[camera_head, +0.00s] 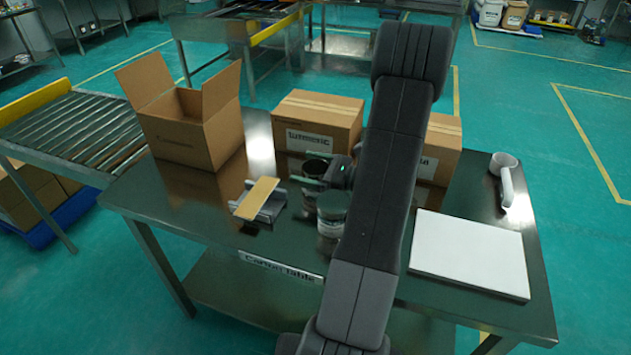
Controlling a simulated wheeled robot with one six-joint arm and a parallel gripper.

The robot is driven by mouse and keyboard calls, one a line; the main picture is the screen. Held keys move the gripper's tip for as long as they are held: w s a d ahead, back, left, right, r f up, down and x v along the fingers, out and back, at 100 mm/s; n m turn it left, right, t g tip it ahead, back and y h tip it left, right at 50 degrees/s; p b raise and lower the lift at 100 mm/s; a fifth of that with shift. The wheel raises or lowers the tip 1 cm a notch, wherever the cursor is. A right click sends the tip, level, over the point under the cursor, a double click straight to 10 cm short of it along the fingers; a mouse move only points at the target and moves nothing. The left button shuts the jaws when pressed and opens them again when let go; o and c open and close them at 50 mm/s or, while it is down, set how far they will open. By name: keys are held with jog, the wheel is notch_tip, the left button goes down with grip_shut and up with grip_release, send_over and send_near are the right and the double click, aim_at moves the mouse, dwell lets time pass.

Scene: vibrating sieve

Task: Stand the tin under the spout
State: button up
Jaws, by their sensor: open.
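I cannot make out a spout in this view.
The steel table (200,217) holds an open carton (185,135), closed cartons (318,122) behind the tins, a small metal stand with a tan strip (256,198), a white board (470,252) and a white handled object (504,180). A roller conveyor (75,130) stands left.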

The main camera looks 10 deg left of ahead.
jog(key=shift+c, duration=0.5)
jog(key=c, duration=1.1)
jog(key=shift+r, duration=0.1)
